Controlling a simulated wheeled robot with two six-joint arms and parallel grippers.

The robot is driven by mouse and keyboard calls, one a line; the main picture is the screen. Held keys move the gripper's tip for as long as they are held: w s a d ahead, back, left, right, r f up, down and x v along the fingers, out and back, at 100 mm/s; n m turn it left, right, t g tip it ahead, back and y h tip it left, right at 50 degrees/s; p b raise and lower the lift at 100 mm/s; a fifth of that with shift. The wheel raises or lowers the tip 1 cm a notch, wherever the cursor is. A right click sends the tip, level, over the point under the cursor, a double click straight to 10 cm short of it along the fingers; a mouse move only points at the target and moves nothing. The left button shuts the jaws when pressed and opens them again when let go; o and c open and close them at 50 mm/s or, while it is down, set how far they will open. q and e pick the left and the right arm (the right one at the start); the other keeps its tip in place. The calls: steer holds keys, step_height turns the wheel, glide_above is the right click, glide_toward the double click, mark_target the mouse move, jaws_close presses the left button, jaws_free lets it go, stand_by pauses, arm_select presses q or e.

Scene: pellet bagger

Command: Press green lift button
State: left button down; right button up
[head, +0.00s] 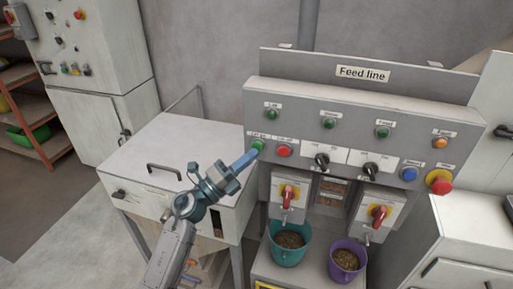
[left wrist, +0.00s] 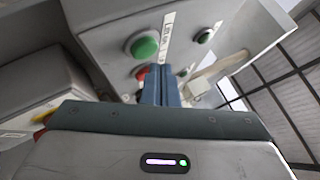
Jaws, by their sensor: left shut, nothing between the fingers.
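The green lift button (head: 257,145) sits at the left end of the lower row on the grey Feed line panel (head: 420,120). It also shows as a round green button (left wrist: 143,46) in the left wrist view. A red button (head: 284,151) is just right of it. My left gripper (head: 251,156) is shut, with its blue fingers together and nothing between them. Its tips overlap the lower edge of the green button in the head view. In the left wrist view the tips lie just below and right of it. I cannot tell whether they touch. My right gripper is not in view.
Green lamps (head: 272,115) line the panel's upper row. Black knobs (head: 321,160), a blue button (head: 408,174) and a red emergency stop (head: 439,184) are farther right. A white cabinet (head: 165,150) stands left.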

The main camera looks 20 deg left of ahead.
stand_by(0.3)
arm_select(q)
steer(key=shift+w, duration=0.45)
steer(key=shift+w, duration=0.3)
stand_by(0.4)
steer(key=shift+s, duration=0.8)
steer(key=shift+s+p, duration=0.1)
steer(key=shift+p, duration=0.2)
